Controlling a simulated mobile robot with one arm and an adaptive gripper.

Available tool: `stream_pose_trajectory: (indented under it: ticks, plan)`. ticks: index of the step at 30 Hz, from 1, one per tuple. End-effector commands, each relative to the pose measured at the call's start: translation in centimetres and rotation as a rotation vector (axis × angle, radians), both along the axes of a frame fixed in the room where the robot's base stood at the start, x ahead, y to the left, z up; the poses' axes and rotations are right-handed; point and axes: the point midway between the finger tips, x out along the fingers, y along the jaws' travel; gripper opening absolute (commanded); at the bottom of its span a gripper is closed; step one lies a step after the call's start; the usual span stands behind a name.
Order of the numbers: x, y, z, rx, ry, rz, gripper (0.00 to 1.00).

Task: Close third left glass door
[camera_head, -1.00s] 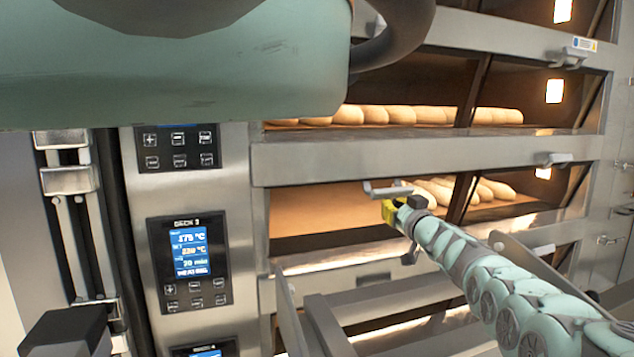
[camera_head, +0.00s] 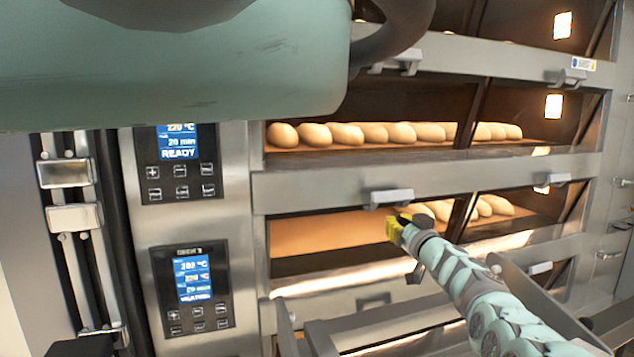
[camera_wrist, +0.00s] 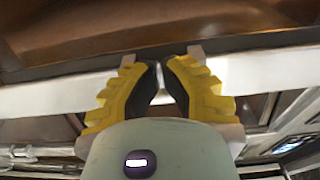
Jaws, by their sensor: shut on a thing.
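The third left glass door (camera_head: 325,240) covers the left of the opening beside the lower left display, and its glass is hard to make out. Its grey handle (camera_head: 388,198) lies close against the steel rail (camera_head: 310,186) above this opening. My gripper (camera_head: 397,226), with yellow fingers, is just below and in front of the handle. In the wrist view, the fingers of my gripper (camera_wrist: 161,85) are drawn together before a pale bar (camera_wrist: 60,95). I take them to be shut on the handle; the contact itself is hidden.
Bread loaves (camera_head: 345,134) sit in the deck above, and more loaves (camera_head: 490,206) show at the right of the third deck. Control displays (camera_head: 192,280) stand at the left. Other door handles (camera_head: 550,181) stick out at the right.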

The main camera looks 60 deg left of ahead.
Motion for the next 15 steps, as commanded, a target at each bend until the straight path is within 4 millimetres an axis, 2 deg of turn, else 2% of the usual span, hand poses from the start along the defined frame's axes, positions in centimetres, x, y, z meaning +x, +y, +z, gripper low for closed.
stream_pose_trajectory:
  ticks: [15]
  plan:
    - [-1.1, -4.1, -1.0, -0.001, 0.004, -0.004, 0.0]
